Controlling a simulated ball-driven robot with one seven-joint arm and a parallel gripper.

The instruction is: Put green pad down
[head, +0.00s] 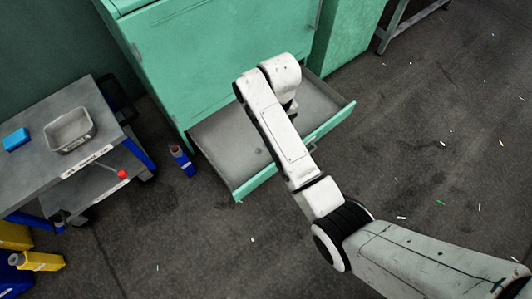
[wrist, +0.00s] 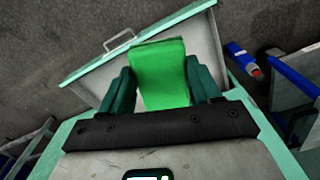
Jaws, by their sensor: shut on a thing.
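A bright green pad (wrist: 160,72) sits between the two dark green fingers of my gripper (wrist: 160,88) in the wrist view. My gripper is shut on it. Behind the pad in that view is an open grey drawer (wrist: 207,42) with a green front edge and a handle. In the head view the drawer (head: 222,142) is pulled out of the green cabinet (head: 215,60), and my arm reaches over it. My gripper and the pad are hidden behind my arm there. I cannot tell how high the pad is above the drawer floor.
A grey cart (head: 28,178) at the left holds a metal tray (head: 70,143) and a blue block (head: 16,139). Small scraps dot the otherwise open floor at right.

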